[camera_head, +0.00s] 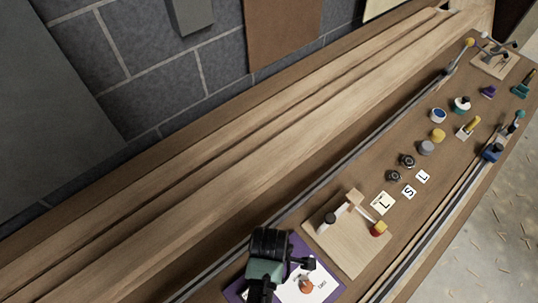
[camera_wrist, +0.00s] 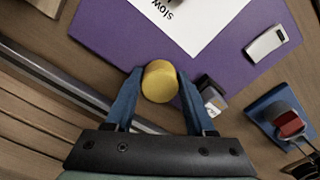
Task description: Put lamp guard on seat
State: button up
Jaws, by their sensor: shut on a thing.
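My gripper (camera_wrist: 160,84) is shut on a short yellow cylinder (camera_wrist: 160,80), with a blue finger on each side of it. I cannot tell from its shape whether this is the lamp guard. In the head view my gripper (camera_head: 302,263) is over the purple mat (camera_head: 238,291) at the near end of the bench, and its hold is hidden there. The purple mat (camera_wrist: 110,32) and its white printed sheet (camera_wrist: 210,22) also lie just beyond the cylinder in the wrist view. I cannot pick out a seat for certain in either view.
A wooden board (camera_head: 345,248) with a small fixture stands beside the mat. Letter tiles (camera_head: 384,203), dark knobs (camera_head: 406,161) and several coloured pieces line the bench behind it. Metal rails (camera_head: 345,178) run along the bench. A blue block with a red part (camera_wrist: 289,124) is at right.

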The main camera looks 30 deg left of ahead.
jog(key=shift+f, duration=0.4)
jog(key=shift+f, duration=0.1)
jog(key=o, duration=1.3)
